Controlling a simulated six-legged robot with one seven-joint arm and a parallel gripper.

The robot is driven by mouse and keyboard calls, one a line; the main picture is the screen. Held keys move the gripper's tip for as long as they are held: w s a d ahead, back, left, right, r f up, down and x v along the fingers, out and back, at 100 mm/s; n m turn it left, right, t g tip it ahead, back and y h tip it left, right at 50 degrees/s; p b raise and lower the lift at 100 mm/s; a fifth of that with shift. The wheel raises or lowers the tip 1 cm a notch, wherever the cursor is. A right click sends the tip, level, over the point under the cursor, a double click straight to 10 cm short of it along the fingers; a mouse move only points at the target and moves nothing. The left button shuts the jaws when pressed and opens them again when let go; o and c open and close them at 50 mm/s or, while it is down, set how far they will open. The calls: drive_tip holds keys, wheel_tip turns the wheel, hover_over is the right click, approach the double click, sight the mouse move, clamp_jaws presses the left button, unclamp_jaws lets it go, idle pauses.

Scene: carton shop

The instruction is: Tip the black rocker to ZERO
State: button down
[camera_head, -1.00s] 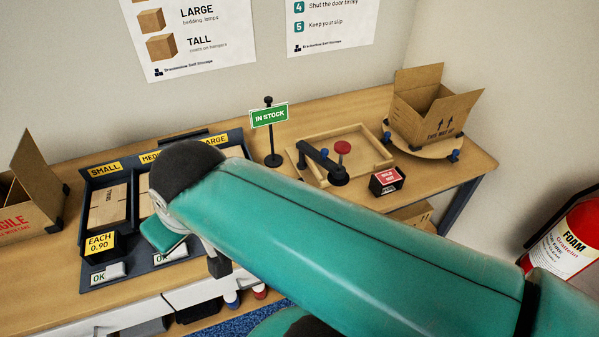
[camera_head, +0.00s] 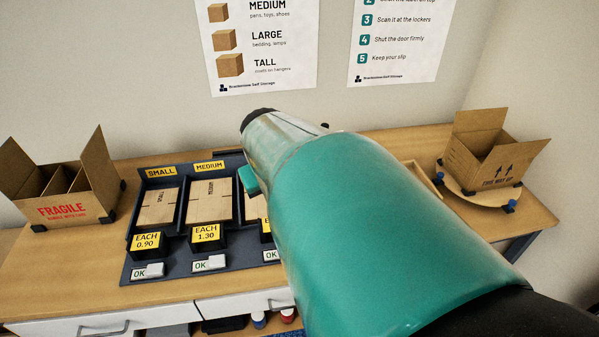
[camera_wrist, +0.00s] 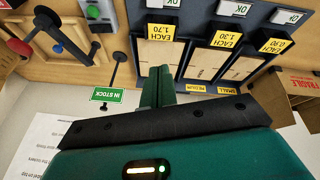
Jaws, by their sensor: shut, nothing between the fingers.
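I cannot make out a black rocker with certainty in either view. In the wrist view, which shows the scene upside down, a grey box (camera_wrist: 93,14) with a round green part and a dark part sits at the top edge; whether it holds the rocker is too small to tell. My gripper (camera_wrist: 158,88) is shut and empty in the wrist view, above the bench near the carton rack. In the head view my arm hides most of my gripper and the bench behind it; only a teal piece shows beside the medium cartons.
A carton rack (camera_head: 128,262) with price blocks and OK switches stands on the bench. The IN STOCK sign (camera_wrist: 106,95) and a black lever arm (camera_wrist: 50,24) are nearby. A FRAGILE box (camera_head: 98,185) is left, an open box (camera_head: 480,150) on a turntable right.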

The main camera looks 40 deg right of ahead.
drive_tip(key=s+d+f+m, duration=0.1)
drive_tip(key=d+f, duration=0.2)
drive_tip(key=d, duration=0.5)
drive_tip(key=s+d+f+m, duration=0.1)
drive_tip(key=d+f, duration=0.3)
drive_tip(key=d, duration=0.4)
drive_tip(key=s+d+f+m+g, duration=0.1)
drive_tip(key=d+f, duration=0.2)
drive_tip(key=d, duration=0.5)
drive_tip(key=shift+f+y, duration=0.2)
drive_tip(key=shift+y, duration=0.1)
drive_tip(key=x, duration=1.2)
drive_tip(key=shift+s+a+f, duration=0.1)
drive_tip(key=shift+s+f, duration=0.25)
drive_tip(key=shift+f, duration=0.65)
drive_tip(key=shift+s, duration=0.1)
